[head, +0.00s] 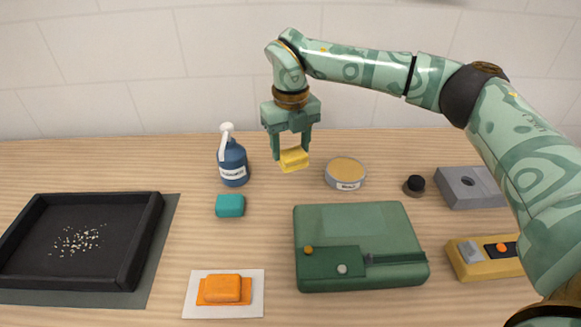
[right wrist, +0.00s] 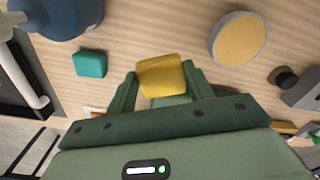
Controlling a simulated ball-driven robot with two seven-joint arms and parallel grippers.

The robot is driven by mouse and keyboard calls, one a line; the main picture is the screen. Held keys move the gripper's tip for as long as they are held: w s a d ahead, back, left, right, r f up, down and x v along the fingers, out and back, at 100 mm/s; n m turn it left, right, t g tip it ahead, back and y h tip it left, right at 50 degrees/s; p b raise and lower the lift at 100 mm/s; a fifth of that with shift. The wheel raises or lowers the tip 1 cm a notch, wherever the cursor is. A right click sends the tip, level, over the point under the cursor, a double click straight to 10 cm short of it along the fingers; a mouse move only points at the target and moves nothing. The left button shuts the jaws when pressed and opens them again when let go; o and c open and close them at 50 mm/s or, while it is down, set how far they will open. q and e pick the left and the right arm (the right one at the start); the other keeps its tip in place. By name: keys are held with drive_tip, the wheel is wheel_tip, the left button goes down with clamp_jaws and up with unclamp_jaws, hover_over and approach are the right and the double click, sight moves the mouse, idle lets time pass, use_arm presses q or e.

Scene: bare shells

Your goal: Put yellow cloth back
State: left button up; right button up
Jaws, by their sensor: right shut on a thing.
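The yellow cloth (head: 294,159) is a small folded block held in my right gripper (head: 291,150). The gripper points down and holds the cloth above the table, between the blue bottle and the round tin. In the right wrist view the yellow cloth (right wrist: 161,75) sits between the two fingers of the right gripper (right wrist: 160,88), which are shut on it. An orange cloth (head: 222,289) lies on a white sheet at the front, and a teal block (head: 230,205) lies left of centre. My left gripper is not in view.
A black tray (head: 154,240) with pale crumbs is at the left. A blue pump bottle (head: 233,163), a round tin (head: 345,185) and a dark knob (head: 414,185) stand behind. A green case (head: 390,225), grey block (head: 455,195) and yellow box (head: 463,270) are to the right.

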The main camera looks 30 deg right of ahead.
drive_tip(key=w+f, duration=0.1)
drive_tip(key=f, duration=0.1)
drive_tip(key=w+d+f+b, duration=0.2)
drive_tip(key=f, duration=0.1)
drive_tip(key=shift+w+d+f, duration=0.2)
drive_tip(key=shift+f, duration=0.1)
wheel_tip(320, 180, down, 4)
drive_tip(key=shift+w+d+r+b, duration=0.1)
drive_tip(key=shift+w+r+b, duration=0.05)
drive_tip(key=shift+b, duration=0.9)
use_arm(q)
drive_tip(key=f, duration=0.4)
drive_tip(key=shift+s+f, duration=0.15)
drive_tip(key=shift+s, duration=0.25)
use_arm(e)
drive_tip(key=shift+r, duration=0.2)
drive_tip(key=o, duration=0.9)
drive_tip(key=shift+f, duration=0.1)
use_arm(q)
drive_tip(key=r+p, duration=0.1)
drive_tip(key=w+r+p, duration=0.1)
drive_tip(key=p, duration=0.1)
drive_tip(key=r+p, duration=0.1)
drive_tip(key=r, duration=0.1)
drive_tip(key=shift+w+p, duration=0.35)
drive_tip(key=shift+p, duration=0.05)
use_arm(e)
wheel_tip(320, 180, up, 12)
drive_tip(key=shift+r, duration=0.15)
